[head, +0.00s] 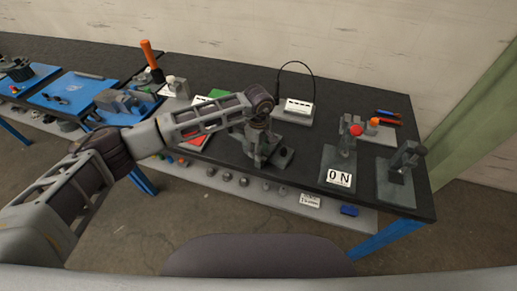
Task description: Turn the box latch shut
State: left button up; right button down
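My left arm reaches in from the left over the black table (230,170). Its gripper (257,157) points down at a grey box-like fixture (240,138) near the table's middle. The fingers are small and overlap the grey parts, so I cannot tell whether they are open or touching anything. A dark flat piece (285,157) lies just right of the fingertips. The box latch is not clearly visible; the gripper and wrist cover much of this spot. My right gripper is not in view.
Right of the fixture stand a red-knobbed lever (355,130) on a plate with an "ON" sign (339,178), and a dark grey device (404,160). A white box (298,107) with a looped cable stands behind.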

pick_arm(q)
jog(key=shift+c, duration=0.4)
grip_shut()
